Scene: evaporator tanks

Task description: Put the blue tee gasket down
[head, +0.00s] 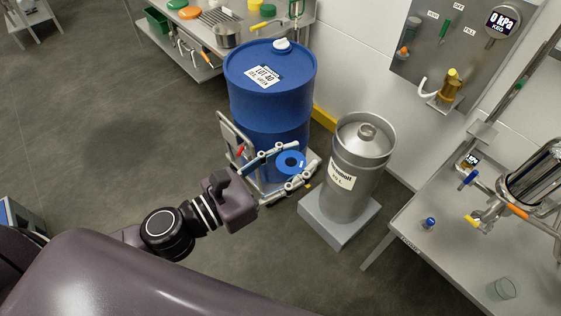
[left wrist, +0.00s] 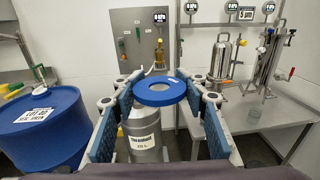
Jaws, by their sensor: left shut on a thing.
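The blue tee gasket (head: 291,171) is a flat blue ring with an open centre. My left gripper (head: 300,164) is shut on it, with the ring between the two fingertips. In the left wrist view the gasket (left wrist: 160,99) sits between the blue-padded fingers, held in the air. In the head view it appears in front of the blue drum and left of the steel keg. My right gripper is in neither view.
A blue drum (head: 268,95) stands behind the gripper, and a steel keg (head: 360,165) stands on a grey plinth (head: 335,228). A steel bench (head: 430,200) at right holds a blue-topped small part (head: 429,223) and a glass beaker (head: 501,289). Floor at left is clear.

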